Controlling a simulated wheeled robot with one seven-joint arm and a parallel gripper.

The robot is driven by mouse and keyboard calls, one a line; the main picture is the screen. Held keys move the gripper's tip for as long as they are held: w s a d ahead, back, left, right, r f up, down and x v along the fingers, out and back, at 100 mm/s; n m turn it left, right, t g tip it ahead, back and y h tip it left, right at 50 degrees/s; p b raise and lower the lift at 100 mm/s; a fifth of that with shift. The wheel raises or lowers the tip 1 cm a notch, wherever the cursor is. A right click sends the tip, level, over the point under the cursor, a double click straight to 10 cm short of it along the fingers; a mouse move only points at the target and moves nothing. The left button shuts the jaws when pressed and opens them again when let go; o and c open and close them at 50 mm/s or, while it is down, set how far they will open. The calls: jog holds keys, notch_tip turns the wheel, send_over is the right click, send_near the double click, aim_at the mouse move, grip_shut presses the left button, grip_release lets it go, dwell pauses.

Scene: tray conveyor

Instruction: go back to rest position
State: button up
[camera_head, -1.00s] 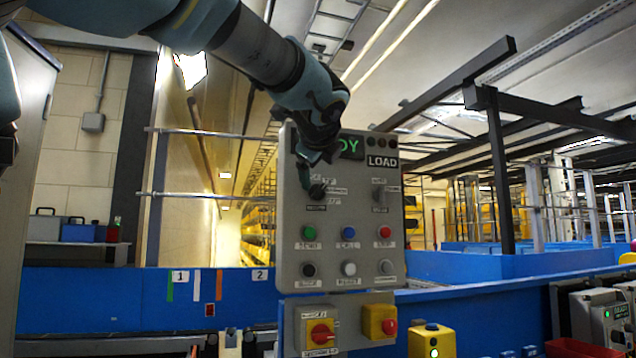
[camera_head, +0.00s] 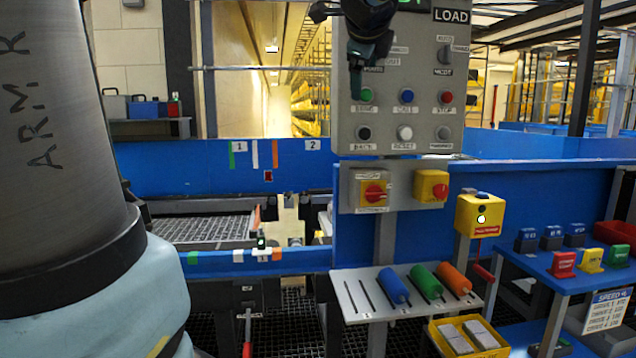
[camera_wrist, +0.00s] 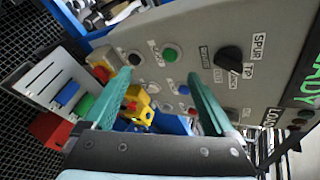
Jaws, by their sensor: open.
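My gripper (camera_head: 356,88) hangs in front of the left part of the grey control panel (camera_head: 402,135) in the head view, close to the green button (camera_head: 367,95). In the wrist view my gripper (camera_wrist: 158,77) shows two teal fingers spread apart with nothing between them. The panel also fills the right of the wrist view (camera_wrist: 215,35), with its black selector knob (camera_wrist: 229,59) and green button (camera_wrist: 170,55). Whether the fingers touch the panel cannot be told. My arm partly covers the panel's upper left.
Below the panel are a red-knobbed yellow switch box (camera_head: 374,192) and a yellow button box (camera_head: 431,186). A sloped rack (camera_head: 355,310) holds blue, green and orange rollers. A blue side table (camera_head: 572,272) stands right. My arm blocks the far left.

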jog(key=s+a+f+n+g+y+p, duration=0.1)
jog(key=a+f+n+g, duration=0.2)
jog(key=f, duration=0.5)
jog(key=s+a+f+n+g+p, duration=0.1)
jog(key=a+f+n, duration=0.35)
jog(key=f, duration=0.25)
jog(key=s+a+f+n+g+y+p, duration=0.1)
jog(key=a+f+n+g+p, duration=0.2)
jog(key=f, duration=0.5)
jog(key=s+a+f+n+g, duration=0.3)
jog(key=s+a+f+n, duration=0.3)
jog(key=s+f+n, duration=0.5)
jog(key=shift+f+n+g+p, duration=0.25)
jog(key=shift+n+g+p, duration=0.2)
jog(key=shift+n, duration=0.2)
